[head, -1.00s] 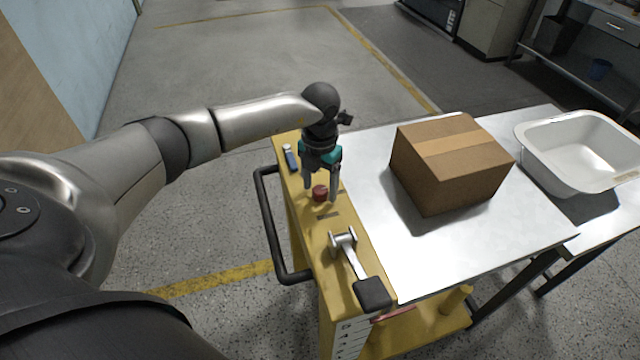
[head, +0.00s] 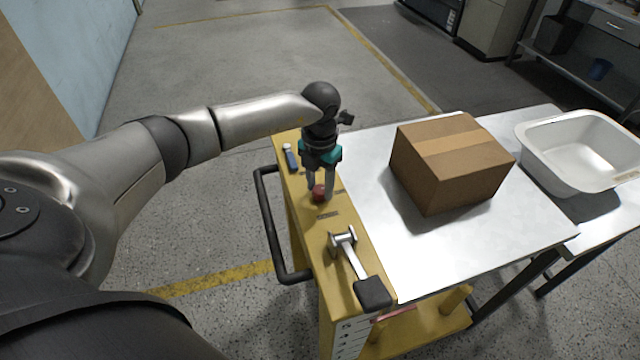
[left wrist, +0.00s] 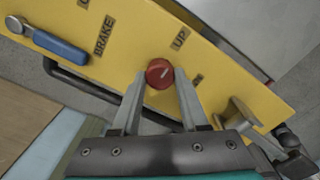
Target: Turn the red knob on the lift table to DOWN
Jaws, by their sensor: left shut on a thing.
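The red knob (head: 319,192) sits on the yellow side panel (head: 350,262) of the lift table. My left gripper (head: 319,199) points down over it, with its fingers shut on the knob's sides. In the left wrist view the knob (left wrist: 159,73) is between the fingertips, and a pale line on its face slants to the upper right, toward the UP label (left wrist: 180,38). Another dark label (left wrist: 198,80) beside the right finger is too covered to read. My right gripper is not in view.
A blue-handled brake lever (left wrist: 60,46) lies near the BRAKE label (left wrist: 104,35). A metal lever with a black pad (head: 372,292) is on the near panel. A cardboard box (head: 450,165) stands on the steel top, with a white tub (head: 580,150) beyond. A black handle (head: 268,225) flanks the panel.

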